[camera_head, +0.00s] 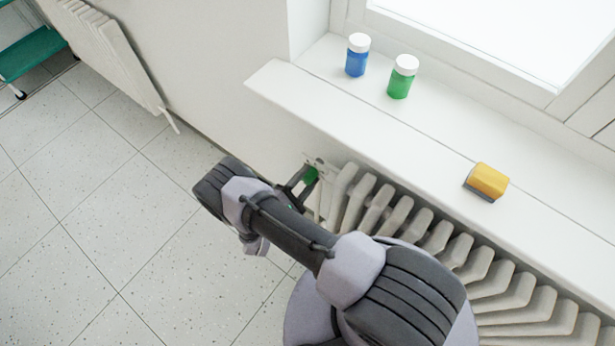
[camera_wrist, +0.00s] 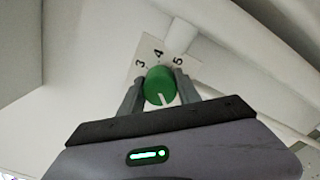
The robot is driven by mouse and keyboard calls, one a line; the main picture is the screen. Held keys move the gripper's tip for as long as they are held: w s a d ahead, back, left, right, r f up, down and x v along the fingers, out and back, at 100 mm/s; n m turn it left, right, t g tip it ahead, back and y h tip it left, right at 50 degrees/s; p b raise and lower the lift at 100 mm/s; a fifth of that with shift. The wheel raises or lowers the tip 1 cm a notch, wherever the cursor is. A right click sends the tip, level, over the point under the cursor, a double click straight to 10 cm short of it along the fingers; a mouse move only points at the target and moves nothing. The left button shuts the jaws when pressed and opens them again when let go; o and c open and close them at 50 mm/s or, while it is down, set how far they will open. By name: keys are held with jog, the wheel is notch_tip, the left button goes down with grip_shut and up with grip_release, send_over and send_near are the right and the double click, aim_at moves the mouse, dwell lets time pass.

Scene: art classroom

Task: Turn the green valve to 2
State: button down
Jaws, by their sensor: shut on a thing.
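The green valve (camera_wrist: 158,84) is a round knob with a white pointer line on its face. Behind it is a pale scale plate (camera_wrist: 146,55) on which the numbers 3, 4 and 5 show; the 2 is not visible. In the wrist view the white line points down toward my gripper, away from the visible numbers. My gripper (camera_wrist: 160,92) is shut on the knob, one finger on each side. In the head view a small part of the green valve (camera_head: 310,176) shows at the radiator's left end, beside my gripper's fingers (camera_head: 301,182).
A white ribbed radiator (camera_head: 420,227) runs under the window sill (camera_head: 430,135). On the sill stand a blue jar (camera_head: 357,60), a green jar (camera_head: 400,82) and a yellow sponge-like block (camera_head: 488,180).

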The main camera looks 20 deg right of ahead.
jog(key=m, duration=0.5)
jog(key=shift+f+m+b, duration=0.1)
jog(key=shift+m+b, duration=0.2)
jog(key=shift+b, duration=0.1)
jog(key=m, duration=0.4)
jog(key=shift+m, duration=0.3)
jog(key=m, duration=0.4)
jog(key=shift+m, duration=0.3)
jog(key=shift+w+m+h, duration=0.1)
jog(key=shift+m+h, duration=0.2)
jog(key=shift+m, duration=2.2)
jog(key=c, duration=0.9)
grip_release()
jog(key=shift+o, duration=0.2)
jog(key=shift+a, duration=0.1)
